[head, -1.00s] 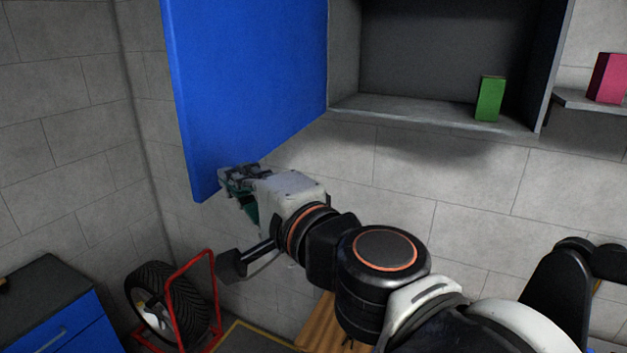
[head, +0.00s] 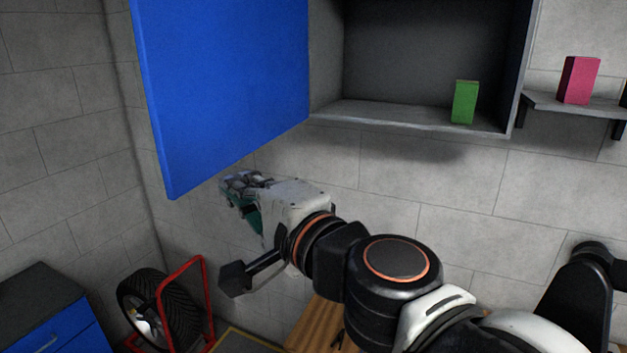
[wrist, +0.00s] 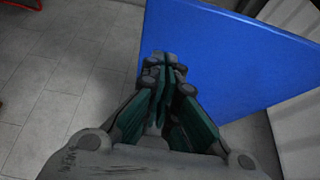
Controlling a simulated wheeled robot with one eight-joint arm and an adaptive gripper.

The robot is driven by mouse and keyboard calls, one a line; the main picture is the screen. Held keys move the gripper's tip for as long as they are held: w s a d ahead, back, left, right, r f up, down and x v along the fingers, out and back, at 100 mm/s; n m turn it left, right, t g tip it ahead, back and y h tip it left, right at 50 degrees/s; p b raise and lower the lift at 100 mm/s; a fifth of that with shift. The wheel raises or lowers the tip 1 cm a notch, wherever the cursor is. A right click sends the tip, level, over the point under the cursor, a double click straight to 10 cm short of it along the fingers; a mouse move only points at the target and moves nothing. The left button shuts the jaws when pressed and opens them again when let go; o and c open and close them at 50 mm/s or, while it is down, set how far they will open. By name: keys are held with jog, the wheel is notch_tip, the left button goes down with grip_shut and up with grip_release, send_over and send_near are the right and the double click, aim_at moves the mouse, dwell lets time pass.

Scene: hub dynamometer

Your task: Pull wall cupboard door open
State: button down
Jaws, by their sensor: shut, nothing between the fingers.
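The wall cupboard (head: 335,112) stands open in the head view, showing its grey interior. Its blue door (head: 225,85) is swung out wide to the left of the opening. In the wrist view the blue door (wrist: 225,55) fills the area beyond the fingers. My gripper (head: 236,182) is just below the door's lower edge in the head view, and its fingers (wrist: 163,62) are closed together with nothing between them. I cannot tell whether the fingertips touch the door. No handle shows on the visible face of the door.
A green box (head: 465,102) stands inside the cupboard. A pink box (head: 578,80) stands on a shelf to the right. A tyre (head: 160,305) on a red stand (head: 207,300) and a blue cabinet (head: 55,320) are at the lower left. The wall below the cupboard is bare.

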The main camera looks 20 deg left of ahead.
jog(key=shift+s+d+b, duration=0.5)
jog(key=shift+s+d, duration=0.2)
jog(key=shift+s, duration=3.2)
jog(key=w+d+f+n+h+b, duration=0.25)
jog(key=d+f+b, duration=0.35)
jog(key=f, duration=0.5)
jog(key=w+d+f+n+h+b, duration=0.2)
jog(key=w+d+f+b, duration=0.2)
jog(key=d+f+b, duration=0.45)
jog(key=w+d+f+n+h+b, duration=0.2)
jog(key=w+d+f+b, duration=0.15)
jog(key=f, duration=0.95)
jog(key=s+d+f+g+h+b, duration=0.1)
jog(key=d+f+h+b, duration=0.8)
jog(key=d+f, duration=1.6)
jog(key=m+b, duration=0.1)
jog(key=b, duration=0.3)
jog(key=shift+d+f+b, duration=0.3)
jog(key=shift+f+b, duration=0.05)
jog(key=shift+b, duration=0.05)
